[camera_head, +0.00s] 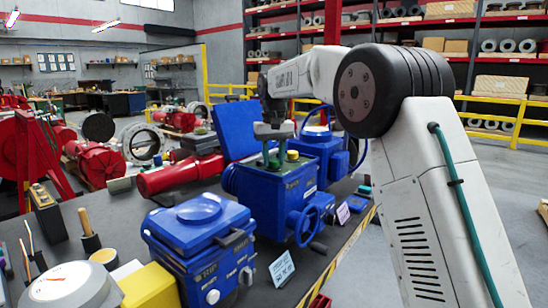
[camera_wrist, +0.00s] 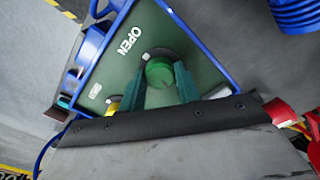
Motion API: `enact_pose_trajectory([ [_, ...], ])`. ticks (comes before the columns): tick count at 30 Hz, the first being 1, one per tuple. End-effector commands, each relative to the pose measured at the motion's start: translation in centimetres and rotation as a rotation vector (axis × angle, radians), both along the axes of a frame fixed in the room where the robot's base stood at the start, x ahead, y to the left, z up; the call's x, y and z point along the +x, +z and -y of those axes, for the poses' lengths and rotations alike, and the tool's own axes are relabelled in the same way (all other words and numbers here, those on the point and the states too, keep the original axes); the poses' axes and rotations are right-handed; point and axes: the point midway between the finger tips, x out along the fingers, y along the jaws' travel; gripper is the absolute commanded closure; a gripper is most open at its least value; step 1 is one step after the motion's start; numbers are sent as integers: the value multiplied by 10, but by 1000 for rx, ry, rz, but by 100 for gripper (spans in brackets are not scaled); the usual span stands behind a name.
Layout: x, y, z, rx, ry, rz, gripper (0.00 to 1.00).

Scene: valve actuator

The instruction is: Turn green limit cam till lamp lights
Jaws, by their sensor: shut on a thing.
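The green limit cam (camera_wrist: 160,72) is a round knob on a dark green plate (camera_wrist: 140,22) inside the open blue actuator; "OPEN" is lettered on the plate. In the wrist view my gripper (camera_wrist: 161,77) has one teal finger on each side of the cam and is shut on it. A yellow cam (camera_wrist: 113,105) sits lower left, partly hidden by the gripper body. In the head view my gripper (camera_head: 272,150) reaches down into the open actuator housing (camera_head: 268,205), with the yellow cam (camera_head: 292,155) just right of it. I cannot make out a lit lamp.
The actuator's blue lid (camera_head: 236,131) stands open behind left. A blue handwheel (camera_head: 305,225) projects at its front. A closed blue actuator (camera_head: 200,240) stands nearer left, and another (camera_head: 320,150) behind right. Small signs (camera_head: 282,268) stand along the dark bench's front edge.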

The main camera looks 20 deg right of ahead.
Motion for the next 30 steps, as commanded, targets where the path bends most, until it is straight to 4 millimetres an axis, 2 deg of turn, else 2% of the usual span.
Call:
enact_pose_trajectory([
  [12,1,2,0,0,199,8,90],
  [29,1,3,0,-1,231,9,90],
  [30,1,3,0,-1,230,9,65],
])
